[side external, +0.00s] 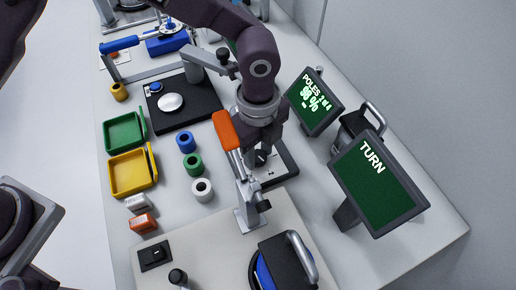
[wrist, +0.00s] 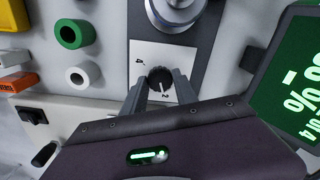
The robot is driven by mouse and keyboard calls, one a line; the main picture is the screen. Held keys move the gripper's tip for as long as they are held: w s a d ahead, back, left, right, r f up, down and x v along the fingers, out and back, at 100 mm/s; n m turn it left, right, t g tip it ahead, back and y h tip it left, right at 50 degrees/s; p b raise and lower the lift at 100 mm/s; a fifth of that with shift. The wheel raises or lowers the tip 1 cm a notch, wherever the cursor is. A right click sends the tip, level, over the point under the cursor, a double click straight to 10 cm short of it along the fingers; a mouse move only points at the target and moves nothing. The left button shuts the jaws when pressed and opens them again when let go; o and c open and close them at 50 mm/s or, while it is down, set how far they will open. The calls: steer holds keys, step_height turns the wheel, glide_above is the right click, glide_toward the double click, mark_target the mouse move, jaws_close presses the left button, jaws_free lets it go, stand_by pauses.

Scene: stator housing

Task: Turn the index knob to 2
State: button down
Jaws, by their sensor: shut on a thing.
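The index knob (wrist: 158,74) is a small dark round knob on a white plate (wrist: 143,50) in the wrist view. Its white pointer line points down and slightly right, toward a small mark that looks like a 2. Another small mark sits at the plate's upper left. My gripper (wrist: 160,84) has a finger on either side of the knob and is shut on it. In the side view my gripper (side external: 262,150) reaches down over the knob's plate and hides most of it.
One screen (side external: 314,102) reads "POLES 2 of 4" and 90 %; another screen (side external: 378,182) reads "TURN". An orange-handled lever clamp (side external: 228,130) stands close to my gripper. Blue (side external: 186,142), green (side external: 193,164) and white (side external: 202,190) rings lie to the left.

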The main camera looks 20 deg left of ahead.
steer(key=shift+d+r, duration=0.1)
steer(key=c, duration=1)
jaws_free()
steer(key=shift+o, duration=0.2)
steer(key=n, duration=1.3)
steer(key=shift+n, duration=0.4)
step_height(320, 180, up, 30)
steer(key=a, duration=0.1)
steer(key=shift+a+r, duration=0.25)
steer(key=shift+a, duration=0.1)
